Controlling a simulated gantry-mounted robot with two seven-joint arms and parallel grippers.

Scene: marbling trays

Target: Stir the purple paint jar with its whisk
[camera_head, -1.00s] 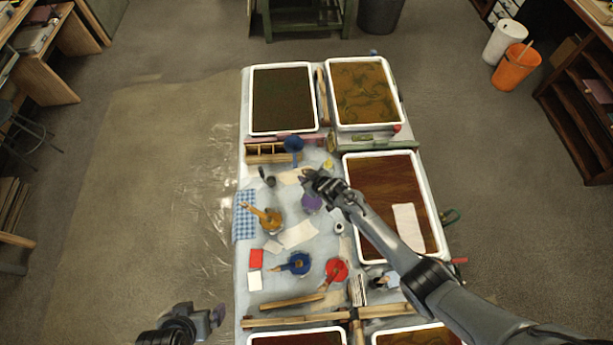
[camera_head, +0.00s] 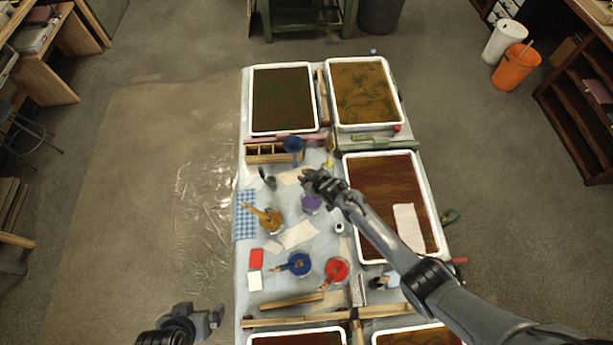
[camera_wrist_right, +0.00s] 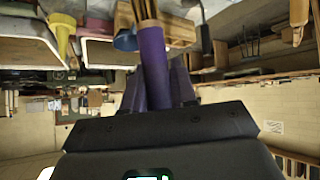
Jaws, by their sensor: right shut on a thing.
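The purple paint jar (camera_head: 312,203) stands on the covered table, just below my right gripper (camera_head: 312,179) in the head view. In the right wrist view my right gripper (camera_wrist_right: 157,85) is shut on a purple handle, which I take to be the whisk (camera_wrist_right: 153,55). The handle ends in a tan band with straw-like bristles at the top of that view. The gripper hides the whisk in the head view, so I cannot tell whether its bristles are in the jar. My left gripper (camera_head: 215,316) is off the table's left edge at the bottom; its jaws are unclear.
An ochre jar (camera_head: 270,221), a blue jar (camera_head: 299,264) and a red jar (camera_head: 337,269) stand nearby. A wooden divided box (camera_head: 262,156) and a blue funnel-like thing (camera_head: 293,145) lie behind. A white-rimmed tray (camera_head: 347,170) is close on the right.

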